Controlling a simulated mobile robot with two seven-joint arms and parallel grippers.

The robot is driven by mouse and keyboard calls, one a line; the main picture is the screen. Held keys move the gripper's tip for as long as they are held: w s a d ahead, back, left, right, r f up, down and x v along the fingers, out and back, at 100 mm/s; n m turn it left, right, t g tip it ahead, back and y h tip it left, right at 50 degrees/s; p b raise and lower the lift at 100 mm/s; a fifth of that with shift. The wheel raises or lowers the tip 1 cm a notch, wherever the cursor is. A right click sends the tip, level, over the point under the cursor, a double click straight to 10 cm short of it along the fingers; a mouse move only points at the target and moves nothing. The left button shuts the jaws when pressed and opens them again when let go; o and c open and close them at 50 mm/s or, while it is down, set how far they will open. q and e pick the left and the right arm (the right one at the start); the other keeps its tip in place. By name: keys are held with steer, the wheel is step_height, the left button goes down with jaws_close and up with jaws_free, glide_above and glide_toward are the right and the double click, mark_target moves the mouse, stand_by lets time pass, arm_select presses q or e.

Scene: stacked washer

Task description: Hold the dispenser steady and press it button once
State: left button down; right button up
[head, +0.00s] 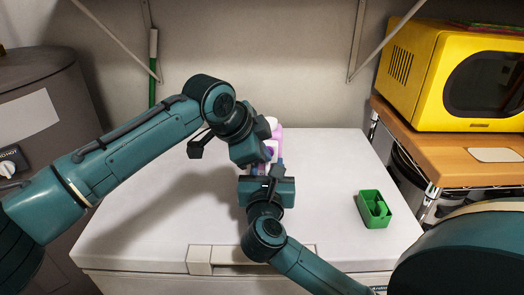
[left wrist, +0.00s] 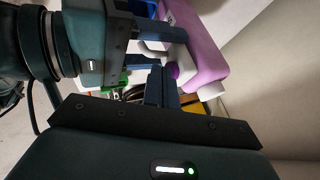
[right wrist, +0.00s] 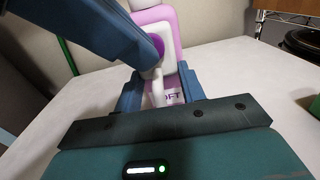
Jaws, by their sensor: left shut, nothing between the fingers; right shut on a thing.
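The dispenser (head: 277,130) is pink and white and stands upright on the white top, mostly hidden behind my grippers in the head view. In the right wrist view its pink body (right wrist: 152,15) shows with a purple button (right wrist: 157,44) on its front. My right gripper (right wrist: 160,88) is shut on the lower dispenser, one finger on each side. My left gripper (left wrist: 162,85) is shut and empty, with its fingertips close to the button, which shows purple in the left wrist view (left wrist: 174,70). I cannot tell whether the fingertips touch it.
A green open box (head: 374,209) stands to the right on the white appliance top (head: 330,160). A yellow microwave (head: 455,75) sits on a wooden shelf at the right. A grey machine (head: 45,110) stands at the left. The wall is close behind the dispenser.

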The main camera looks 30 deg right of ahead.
stand_by(0.3)
arm_select(q)
steer(key=shift+w+d, duration=0.5)
steer(key=shift+w, duration=0.3)
arm_select(e)
steer(key=shift+a, duration=0.2)
steer(key=shift+s, duration=0.1)
